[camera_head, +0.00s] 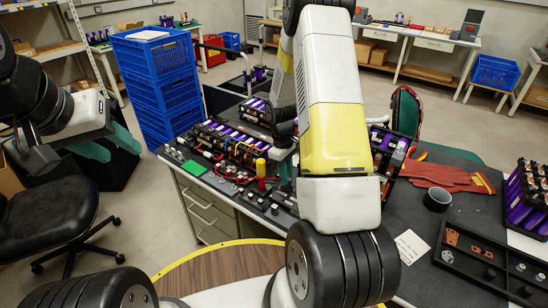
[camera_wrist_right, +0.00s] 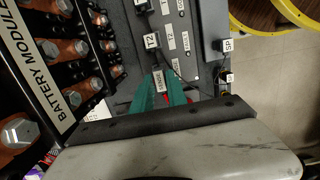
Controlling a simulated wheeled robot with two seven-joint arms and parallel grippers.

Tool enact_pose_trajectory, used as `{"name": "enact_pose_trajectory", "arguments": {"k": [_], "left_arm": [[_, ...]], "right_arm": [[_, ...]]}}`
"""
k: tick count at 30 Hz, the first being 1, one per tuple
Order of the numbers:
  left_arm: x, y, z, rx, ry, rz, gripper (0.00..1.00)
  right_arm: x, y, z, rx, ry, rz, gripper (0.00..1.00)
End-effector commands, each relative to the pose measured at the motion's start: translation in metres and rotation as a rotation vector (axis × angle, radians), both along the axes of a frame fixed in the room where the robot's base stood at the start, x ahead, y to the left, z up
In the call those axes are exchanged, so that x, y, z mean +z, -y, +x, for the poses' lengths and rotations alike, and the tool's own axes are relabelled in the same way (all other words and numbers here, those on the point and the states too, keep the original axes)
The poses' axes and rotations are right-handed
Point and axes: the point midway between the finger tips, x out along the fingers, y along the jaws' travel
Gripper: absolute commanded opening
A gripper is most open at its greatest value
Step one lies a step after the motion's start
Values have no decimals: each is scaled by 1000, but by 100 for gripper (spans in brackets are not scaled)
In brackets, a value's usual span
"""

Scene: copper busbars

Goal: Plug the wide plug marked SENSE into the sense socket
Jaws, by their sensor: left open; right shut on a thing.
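In the right wrist view, the teal fingers of my right gripper (camera_wrist_right: 168,88) are shut on the plug marked SENSE (camera_wrist_right: 158,80); its white label shows between them. The fingers mostly hide its body. A grey panel (camera_wrist_right: 188,70) with T2 labels and small dark connectors lies beyond the fingertips. I cannot tell which opening is the sense socket, or whether the plug touches anything. In the head view, my right arm covers most of that area. My left gripper (camera_head: 112,146) is open and empty at the left, away from the bench.
The battery module (camera_wrist_right: 70,90), with copper bars and bolts, stands close left of my right gripper. Connectors marked SP (camera_wrist_right: 228,46) lie to the right. In the head view, red gloves (camera_head: 445,177), a black ring (camera_head: 437,200) and a black tray (camera_head: 480,272) occupy the bench's right side.

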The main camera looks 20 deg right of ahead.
Motion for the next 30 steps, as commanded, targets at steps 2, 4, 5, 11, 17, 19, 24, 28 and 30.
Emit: {"name": "enact_pose_trajectory", "arguments": {"k": [2, 4, 5, 11, 17, 19, 24, 28, 30], "left_arm": [[0, 0, 0, 0, 0, 0, 44], [0, 0, 0, 0, 0, 0, 44], [0, 0, 0, 0, 0, 0, 44], [0, 0, 0, 0, 0, 0, 44], [0, 0, 0, 0, 0, 0, 44], [0, 0, 0, 0, 0, 0, 44], [0, 0, 0, 0, 0, 0, 44], [0, 0, 0, 0, 0, 0, 44], [0, 0, 0, 0, 0, 0, 44]], "right_arm": [[-3, 0, 0, 0, -1, -1, 0], [-4, 0, 0, 0, 0, 0, 0], [-4, 0, 0, 0, 0, 0, 0], [-4, 0, 0, 0, 0, 0, 0], [-7, 0, 0, 0, 0, 0, 22], [-7, 0, 0, 0, 1, 1, 36], [-6, 0, 0, 0, 0, 0, 44], [-6, 0, 0, 0, 0, 0, 44], [-5, 0, 0, 0, 1, 0, 44]]}}
